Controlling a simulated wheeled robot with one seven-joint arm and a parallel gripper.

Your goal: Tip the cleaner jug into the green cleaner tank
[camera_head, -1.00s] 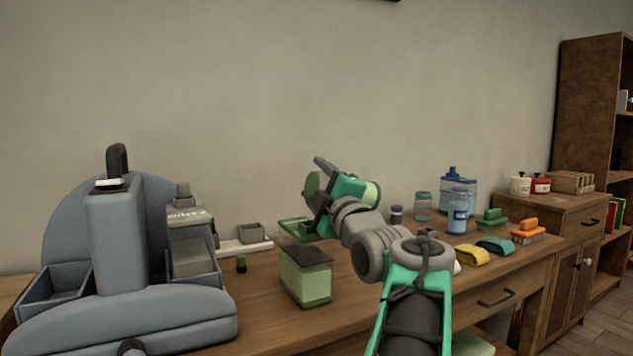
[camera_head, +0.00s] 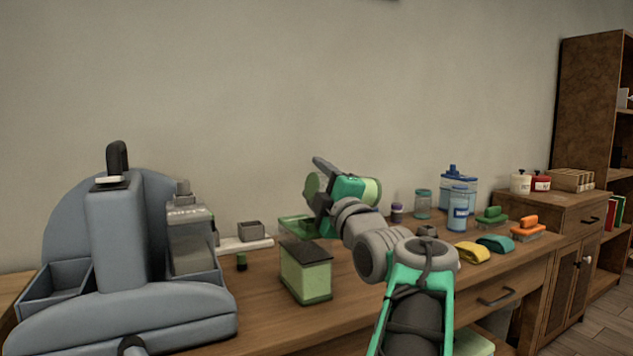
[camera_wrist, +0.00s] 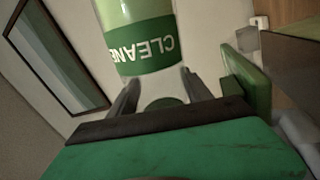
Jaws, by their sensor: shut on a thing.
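The cleaner jug (camera_head: 373,191) is pale green and lies on its side above the table in the head view, partly hidden by my gripper (camera_head: 322,193). In the wrist view the jug (camera_wrist: 145,55) has a green label reading "CLEANE", seen upside down. My gripper (camera_wrist: 160,92) is shut on it, with one dark finger on each side. The jug is apart from this tank. I cannot tell whether liquid is leaving the jug.
A large grey machine (camera_head: 120,240) fills the left of the table. A green tray (camera_head: 293,228) lies behind the tank. Blue bottles (camera_head: 458,212), brushes (camera_head: 526,230) and folded cloths (camera_head: 473,252) stand to the right. A wooden cabinet (camera_head: 565,240) is beyond them.

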